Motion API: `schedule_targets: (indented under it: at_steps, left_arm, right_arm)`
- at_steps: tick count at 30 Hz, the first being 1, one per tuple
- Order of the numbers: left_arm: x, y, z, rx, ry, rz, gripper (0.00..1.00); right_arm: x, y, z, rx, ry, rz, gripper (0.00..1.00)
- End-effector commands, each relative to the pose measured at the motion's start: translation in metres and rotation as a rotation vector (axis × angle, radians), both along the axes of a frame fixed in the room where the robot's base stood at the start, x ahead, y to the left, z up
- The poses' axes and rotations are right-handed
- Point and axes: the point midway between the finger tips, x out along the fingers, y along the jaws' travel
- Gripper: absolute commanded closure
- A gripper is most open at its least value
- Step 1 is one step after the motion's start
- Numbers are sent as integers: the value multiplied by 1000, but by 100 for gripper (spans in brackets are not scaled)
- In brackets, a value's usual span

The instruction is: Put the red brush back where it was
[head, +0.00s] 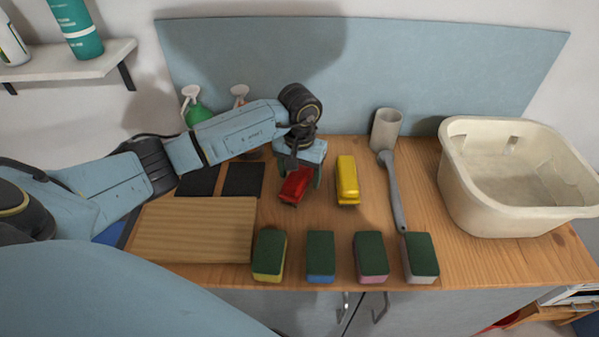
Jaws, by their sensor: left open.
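The red brush (295,186) is on the wooden counter, left of a yellow brush (347,180). My left gripper (299,172) points down just over the red brush, and its fingers are open on either side of the brush's far end. I cannot tell whether the fingers touch it. The gripper hides part of the red brush. Two dark square pads (243,179) lie to the left of the red brush, partly under my left arm. My right gripper is out of view.
A wooden board (190,230) lies at the left front. Several sponges (321,257) line the front edge. Spray bottles (195,112) are behind my arm.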

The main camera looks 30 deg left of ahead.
Motion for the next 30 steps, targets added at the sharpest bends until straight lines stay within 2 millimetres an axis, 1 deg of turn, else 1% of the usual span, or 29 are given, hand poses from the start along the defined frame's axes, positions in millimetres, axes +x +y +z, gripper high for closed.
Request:
schedule_targets:
  at_steps: [5,12,15,18,21,30]
  left_arm:
    - [2,1,32,2,-9,-1,31]
    - [1,0,85,1,-6,-1,31]
    - [1,1,101,2,-5,0,31]
    - [1,0,113,0,-3,0,31]
    - [0,0,119,0,-1,0,31]
    - [0,0,121,0,0,1,31]
  right_arm:
    - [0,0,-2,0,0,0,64]
    - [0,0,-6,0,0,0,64]
    - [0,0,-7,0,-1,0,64]
    - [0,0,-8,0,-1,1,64]
    - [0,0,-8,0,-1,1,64]
    - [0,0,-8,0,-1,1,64]
